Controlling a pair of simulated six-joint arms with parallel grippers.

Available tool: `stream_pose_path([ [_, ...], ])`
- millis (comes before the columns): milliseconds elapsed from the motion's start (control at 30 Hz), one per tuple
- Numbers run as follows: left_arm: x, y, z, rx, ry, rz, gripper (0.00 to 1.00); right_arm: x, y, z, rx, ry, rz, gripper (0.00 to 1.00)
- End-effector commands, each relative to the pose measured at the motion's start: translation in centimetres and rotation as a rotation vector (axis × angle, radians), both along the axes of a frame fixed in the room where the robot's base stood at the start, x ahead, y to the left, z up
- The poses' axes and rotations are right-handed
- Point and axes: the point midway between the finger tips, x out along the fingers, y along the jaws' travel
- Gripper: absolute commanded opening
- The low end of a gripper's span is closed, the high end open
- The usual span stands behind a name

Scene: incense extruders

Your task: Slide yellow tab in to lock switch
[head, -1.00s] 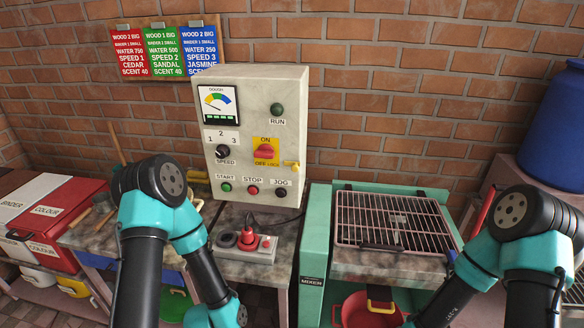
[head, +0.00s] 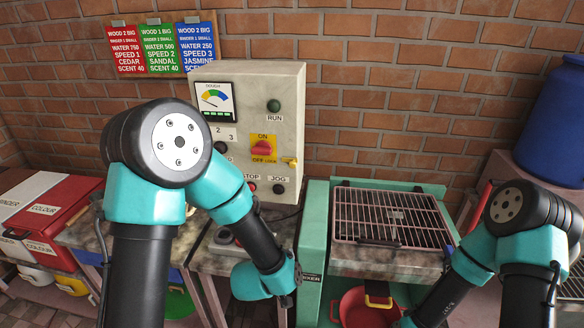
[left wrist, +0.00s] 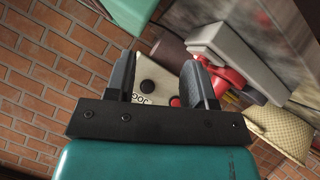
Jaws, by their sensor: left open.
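The grey control box (head: 295,95) stands against the brick wall in the head view. Its red rotary switch (head: 262,147) sits on a yellow plate marked ON above and OFF LOCK below. The yellow tab (head: 290,161) sticks out at the plate's lower right, apart from the red knob. My left gripper (left wrist: 160,72) is open and empty in the left wrist view, with part of the white box face and the JOG label (left wrist: 148,98) seen between its fingers. The tab cannot be made out there.
My left arm hides the speed knob's surroundings and the START button. A red plug (left wrist: 224,72) in a grey socket block shows in the left wrist view. A metal grill (head: 390,217) on the green mixer (head: 316,225) stands right of the box.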

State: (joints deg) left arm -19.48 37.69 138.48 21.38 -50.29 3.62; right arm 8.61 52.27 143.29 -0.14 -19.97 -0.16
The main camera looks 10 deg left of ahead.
Motion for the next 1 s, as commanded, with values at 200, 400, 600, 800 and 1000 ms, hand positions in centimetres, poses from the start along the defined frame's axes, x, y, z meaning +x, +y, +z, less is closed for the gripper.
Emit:
stream_pose_path([
  [200,2.1,-2.3,6.5,0.024,-0.29,0.043,0.49,0.0,0.0,0.0,0.0,0.0,0.0,0.43],
  [400,3.4,-2.2,9.2,0.127,-0.527,0.063,0.49,0.0,0.0,0.0,0.0,0.0,0.0,0.43],
  [600,4.2,-1.3,10.5,0.275,-0.774,0.091,0.49,0.0,0.0,0.0,0.0,0.0,0.0,0.43],
  [800,3.9,-0.6,11.5,0.39,-0.963,0.134,0.49,0.0,0.0,0.0,0.0,0.0,0.0,0.43],
  [1000,3.6,-0.3,11.8,0.424,-1.022,0.153,0.49,0.0,0.0,0.0,0.0,0.0,0.0,0.43],
])
